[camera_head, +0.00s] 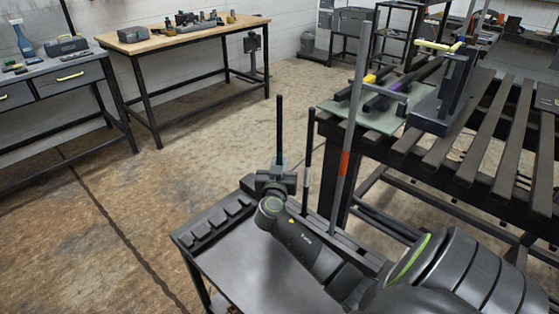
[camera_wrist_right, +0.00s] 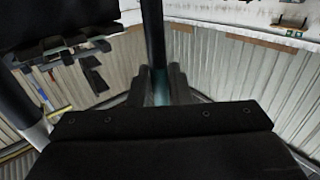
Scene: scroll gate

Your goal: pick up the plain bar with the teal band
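The plain bar (camera_head: 279,125) is dark and thin and stands upright above the near cart. Its teal band (camera_wrist_right: 160,88) shows between my right fingers in the wrist view, and a little teal shows by the fingers in the head view. My right gripper (camera_head: 279,174) reaches in from the lower right. Its fingers stand close on both sides of the bar at the band, with no clear gap, and look shut on it. The bar's lower end is hidden behind the gripper, so I cannot tell whether it touches the cart. My left gripper is not in view.
A tall grey bar with an orange-red band (camera_head: 345,163) and a shorter dark bar (camera_head: 308,160) stand right of my gripper. The cart (camera_head: 238,268) has a slotted rack at its left. Bars with yellow and purple bands lie on the slatted table (camera_head: 463,172). Floor at left is clear.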

